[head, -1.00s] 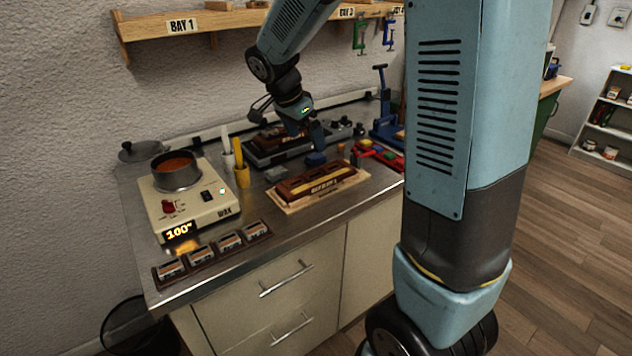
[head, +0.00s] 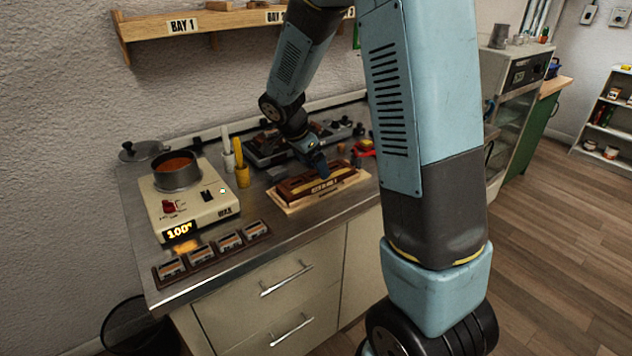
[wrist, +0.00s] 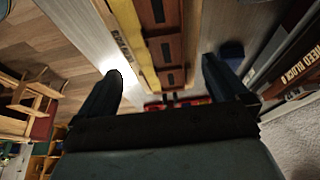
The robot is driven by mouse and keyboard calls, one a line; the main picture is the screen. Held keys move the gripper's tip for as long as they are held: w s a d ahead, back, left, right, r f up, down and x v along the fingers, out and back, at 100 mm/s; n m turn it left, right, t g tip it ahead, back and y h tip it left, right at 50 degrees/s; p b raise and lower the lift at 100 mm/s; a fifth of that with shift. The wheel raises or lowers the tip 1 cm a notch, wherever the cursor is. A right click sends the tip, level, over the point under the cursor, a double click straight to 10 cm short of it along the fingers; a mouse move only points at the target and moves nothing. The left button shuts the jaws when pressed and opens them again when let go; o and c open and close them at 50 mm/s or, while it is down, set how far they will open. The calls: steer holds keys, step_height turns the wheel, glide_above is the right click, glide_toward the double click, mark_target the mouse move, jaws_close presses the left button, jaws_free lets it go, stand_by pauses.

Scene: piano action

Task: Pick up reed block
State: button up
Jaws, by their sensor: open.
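A reed block (head: 310,183), reddish brown with a lettered light front strip, lies on a pale board (head: 350,184) on the steel bench. My gripper (head: 318,168) is right over its back side in the head view. In the wrist view my gripper (wrist: 163,80) is open, and the block (wrist: 158,45), with dark slots along its top, runs between the two fingers. Nothing is held. Whether the fingers reach down beside the block is not clear.
A tray of small blocks (head: 212,252) lies at the front. Another block lettered "REED BLOCK" (wrist: 297,60) shows at the wrist view's right.

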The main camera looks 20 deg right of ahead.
mark_target(317, 176)
steer(key=x, duration=0.4)
steer(key=shift+s+f, duration=0.1)
steer(key=shift+f, duration=0.35)
steer(key=c, duration=1.2)
steer(key=shift+c, duration=0.5)
steer(key=shift+r, duration=0.15)
